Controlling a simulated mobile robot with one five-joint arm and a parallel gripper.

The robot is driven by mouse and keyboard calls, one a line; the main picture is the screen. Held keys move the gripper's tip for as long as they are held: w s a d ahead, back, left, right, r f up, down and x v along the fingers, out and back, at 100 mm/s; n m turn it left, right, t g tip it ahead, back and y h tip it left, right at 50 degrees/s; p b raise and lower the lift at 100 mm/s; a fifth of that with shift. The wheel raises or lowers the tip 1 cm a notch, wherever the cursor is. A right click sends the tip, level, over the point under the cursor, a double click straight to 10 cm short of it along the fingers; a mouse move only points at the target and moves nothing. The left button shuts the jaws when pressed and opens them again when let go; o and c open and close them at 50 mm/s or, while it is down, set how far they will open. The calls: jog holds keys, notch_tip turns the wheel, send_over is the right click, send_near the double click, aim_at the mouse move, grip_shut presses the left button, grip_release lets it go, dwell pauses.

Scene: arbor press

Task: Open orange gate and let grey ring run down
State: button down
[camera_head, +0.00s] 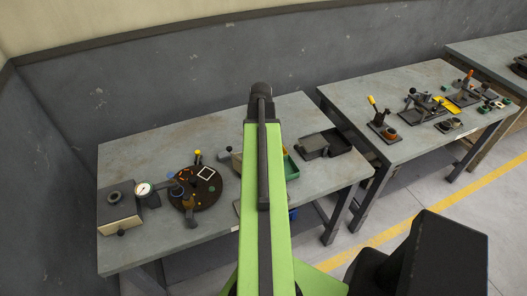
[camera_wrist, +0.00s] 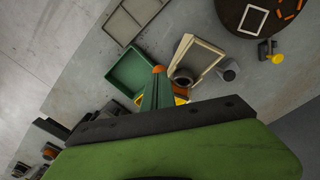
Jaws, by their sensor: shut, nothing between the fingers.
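In the wrist view a beige tray-like ramp (camera_wrist: 207,62) with raised edges lies on the table. A dark grey ring (camera_wrist: 184,76) sits at its end nearest my gripper. Just past the ring is a small orange part (camera_wrist: 181,91), likely the gate, with yellow beside it; my gripper partly hides it, and I cannot tell its exact position. My gripper (camera_wrist: 157,70) shows green fingers with orange tips, shut and empty, just left of the ring and orange part. Contact cannot be told. In the head view my arm hides the gripper and most of this spot.
A green bin (camera_wrist: 133,72) and a grey divided tray (camera_wrist: 133,18) lie left of the ramp. A grey cylinder (camera_wrist: 229,70), a yellow-knobbed piece (camera_wrist: 272,54) and a dark round disc (camera_head: 200,187) are on the other side. A gauge (camera_head: 144,188) stands farther left. A second table (camera_head: 350,95) is at right.

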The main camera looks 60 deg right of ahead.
dwell(0.4)
jog(key=shift+f+b, duration=0.5)
jog(key=shift+f, duration=0.1)
jog(key=shift+f, duration=0.1)
jog(key=shift+a+f+b, duration=0.25)
jog(key=shift+f+b, duration=0.2)
jog(key=shift+b, duration=0.2)
jog(key=shift+w+a+f+b, duration=0.1)
jog(key=shift+a+f+b, duration=0.1)
jog(key=shift+f+b, duration=0.45)
